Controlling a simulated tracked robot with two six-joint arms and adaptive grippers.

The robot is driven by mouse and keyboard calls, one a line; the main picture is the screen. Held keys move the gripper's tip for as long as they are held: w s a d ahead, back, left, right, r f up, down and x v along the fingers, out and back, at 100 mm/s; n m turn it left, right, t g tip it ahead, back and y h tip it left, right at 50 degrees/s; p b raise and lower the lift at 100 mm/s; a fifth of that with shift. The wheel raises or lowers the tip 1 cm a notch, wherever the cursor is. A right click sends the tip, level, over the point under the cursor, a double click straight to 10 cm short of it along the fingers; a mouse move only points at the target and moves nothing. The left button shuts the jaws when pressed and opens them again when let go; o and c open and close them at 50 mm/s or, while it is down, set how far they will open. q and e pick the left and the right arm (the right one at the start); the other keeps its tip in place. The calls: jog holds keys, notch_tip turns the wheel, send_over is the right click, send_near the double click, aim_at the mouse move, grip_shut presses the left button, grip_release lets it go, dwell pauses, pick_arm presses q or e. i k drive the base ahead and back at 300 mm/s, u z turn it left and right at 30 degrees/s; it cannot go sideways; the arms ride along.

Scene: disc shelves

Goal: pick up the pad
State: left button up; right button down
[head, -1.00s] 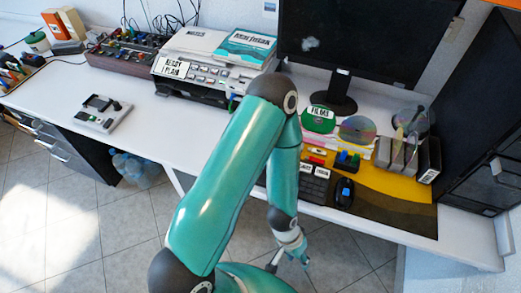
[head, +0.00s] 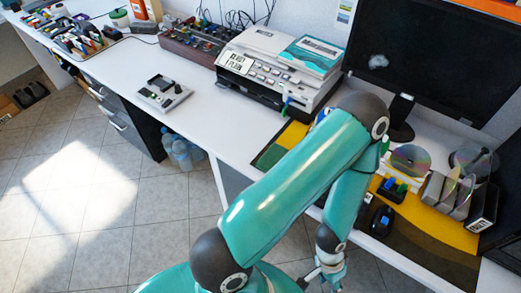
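A flat grey pad-like device with dark controls (head: 163,94) lies on the white desk, left of the printer, in the head view. I cannot tell for certain that it is the pad; a yellow, green and brown desk mat (head: 428,236) also lies under the mouse. One teal arm, which I take to be my left, bends over the desk's front edge. Its gripper (head: 325,276) hangs low over the floor, apart from the device and well to its right. The fingers are small and partly cut off, so their opening is unclear. My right gripper is not in view.
A monitor (head: 437,50) and disc racks (head: 447,194) fill the right. Bottles (head: 182,150) stand below the desk. Bare desk surrounds the device.

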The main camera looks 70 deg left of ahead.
aim_at(275, 153)
jog(key=u, duration=0.05)
jog(key=k, duration=1.4)
jog(key=u, duration=0.6)
jog(key=i, duration=0.95)
jog(key=u, duration=0.05)
